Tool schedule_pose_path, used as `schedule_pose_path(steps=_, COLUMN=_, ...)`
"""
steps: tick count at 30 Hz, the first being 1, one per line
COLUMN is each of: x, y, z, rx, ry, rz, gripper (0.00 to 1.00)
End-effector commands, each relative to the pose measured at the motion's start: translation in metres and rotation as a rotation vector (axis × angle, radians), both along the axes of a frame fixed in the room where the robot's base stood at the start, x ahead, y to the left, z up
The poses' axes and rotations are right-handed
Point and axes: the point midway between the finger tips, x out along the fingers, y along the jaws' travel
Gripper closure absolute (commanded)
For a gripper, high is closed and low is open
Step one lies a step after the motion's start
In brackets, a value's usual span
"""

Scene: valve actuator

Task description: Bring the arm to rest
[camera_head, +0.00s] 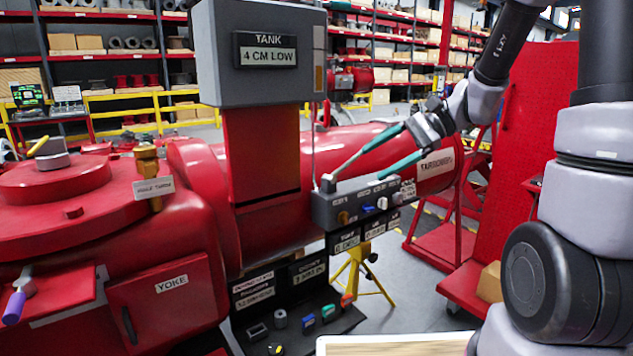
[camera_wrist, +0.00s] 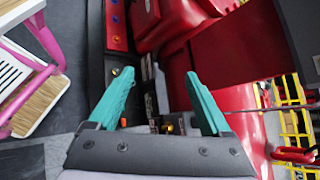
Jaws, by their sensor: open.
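My gripper (camera_head: 371,164) is at the end of my arm, right of centre in the head view. Its two teal fingers are spread apart and point left and down. They are near the grey control block (camera_head: 345,207) with its lever (camera_head: 328,184); I cannot tell whether they touch it. In the wrist view my gripper (camera_wrist: 160,74) shows both fingers apart, with nothing held between them. The red valve actuator (camera_head: 270,225) lies behind and to the left of the fingers.
A grey box reading "TANK 4 CM LOW" (camera_head: 262,85) stands above the actuator. A dark tray (camera_head: 325,335) with small coloured parts is below. A yellow stand (camera_head: 362,270) and a red panel (camera_head: 520,140) are to the right. Shelves (camera_head: 110,55) stand behind.

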Motion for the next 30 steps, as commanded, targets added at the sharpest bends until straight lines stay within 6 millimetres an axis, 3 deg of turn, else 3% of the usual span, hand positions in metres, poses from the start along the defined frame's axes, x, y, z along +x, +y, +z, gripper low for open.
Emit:
schedule_pose_path(steps=6, x=-0.054, y=-0.022, z=0.032, rx=-0.308, ry=-0.23, rz=0.127, gripper=0.18)
schedule_pose_path(steps=15, x=-0.102, y=-0.073, z=0.074, rx=-0.707, ry=-0.583, rz=0.187, gripper=0.18)
schedule_pose_path(steps=22, x=-0.121, y=-0.1, z=0.101, rx=-0.894, ry=-0.777, rz=0.175, gripper=0.18)
schedule_pose_path(steps=30, x=-0.124, y=-0.107, z=0.107, rx=-0.935, ry=-0.819, rz=0.169, gripper=0.18)
